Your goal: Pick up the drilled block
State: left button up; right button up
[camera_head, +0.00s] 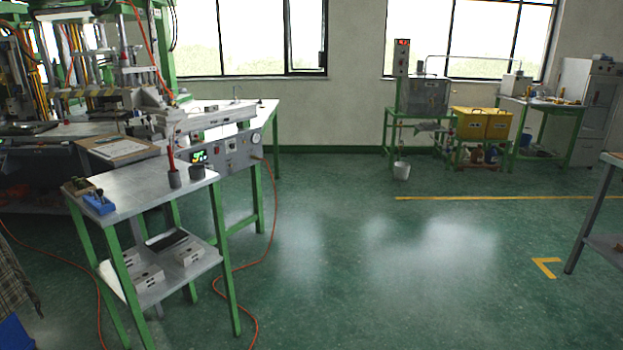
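Several pale grey blocks with small dark marks sit on the lower shelf of a green-legged metal table at the left; one is at the shelf's front (149,278) and one at its right (188,254). A small blue block (99,204) lies on the tabletop's left corner, with a dark item on it. A darker olive block (78,187) sits just behind it. I cannot tell which of these is the drilled block; holes are too small to make out. Neither of my grippers shows in this view.
The metal table (150,190) carries two grey cups, one with red-handled tools. A machine with gauges (225,150) stands behind it. Orange hoses (222,285) lie on the floor. Open green floor (370,260) fills the middle. Another table edge (590,215) is at right.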

aim_at(212, 108)
jog(key=i, duration=5.6)
jog(key=i+l+u, duration=0.1)
jog(key=i+u, duration=0.2)
jog(key=i, duration=0.15)
jog(key=i+l+u, duration=0.15)
jog(key=i+u, duration=0.3)
jog(key=u, duration=1.4)
